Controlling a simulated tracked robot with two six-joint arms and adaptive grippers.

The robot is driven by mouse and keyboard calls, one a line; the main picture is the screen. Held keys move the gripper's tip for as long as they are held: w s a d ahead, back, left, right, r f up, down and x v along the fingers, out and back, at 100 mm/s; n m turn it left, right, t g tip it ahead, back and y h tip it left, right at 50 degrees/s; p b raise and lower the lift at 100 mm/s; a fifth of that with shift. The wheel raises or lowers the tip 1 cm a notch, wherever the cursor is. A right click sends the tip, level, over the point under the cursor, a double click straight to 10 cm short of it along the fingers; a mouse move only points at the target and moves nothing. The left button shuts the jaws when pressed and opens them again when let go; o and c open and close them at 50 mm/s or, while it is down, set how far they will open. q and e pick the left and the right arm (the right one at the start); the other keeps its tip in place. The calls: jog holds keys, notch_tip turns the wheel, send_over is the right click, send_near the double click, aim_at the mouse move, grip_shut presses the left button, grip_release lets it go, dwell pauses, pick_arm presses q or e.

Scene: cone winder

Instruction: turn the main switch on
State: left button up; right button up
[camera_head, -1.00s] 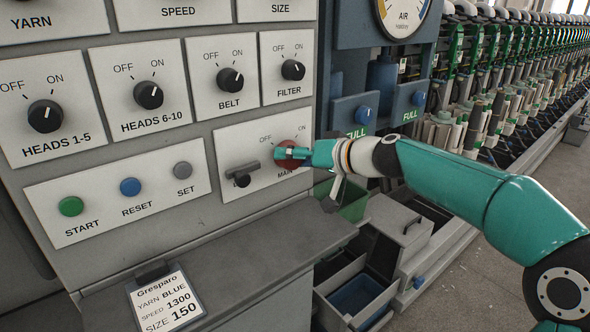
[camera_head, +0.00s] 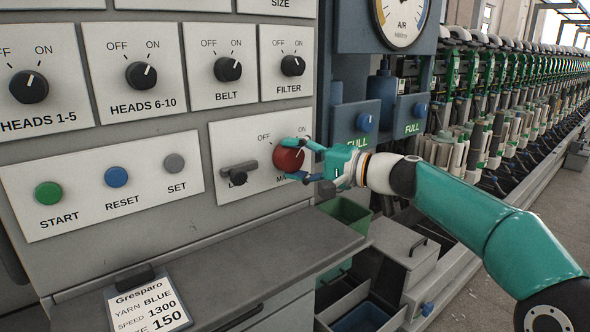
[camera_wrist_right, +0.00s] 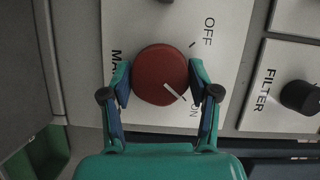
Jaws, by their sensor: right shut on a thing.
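The main switch is a round red knob (camera_head: 288,159) on a white plate marked OFF and ON, at the lower right of the grey panel. It also shows in the right wrist view (camera_wrist_right: 158,74). My right gripper (camera_head: 304,160) is shut on the knob, with one finger on either side; the right wrist view shows its two fingertips (camera_wrist_right: 165,85) against the knob's edges. The knob's white line points to the ON mark, away from OFF. My left gripper is in neither view.
A black lever with a grey bar (camera_head: 239,173) sits left of the red knob. START (camera_head: 48,193), RESET (camera_head: 116,177) and SET (camera_head: 174,163) buttons are farther left. The FILTER knob (camera_head: 292,66) is above. A grey shelf (camera_head: 200,260) juts out below.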

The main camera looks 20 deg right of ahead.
jog(key=shift+w+d+f+m+b, duration=0.15)
jog(key=shift+m+b, duration=0.2)
jog(key=shift+m, duration=0.35)
jog(key=o, duration=1)
jog(key=shift+o, duration=0.8)
jog(key=shift+s, duration=0.2)
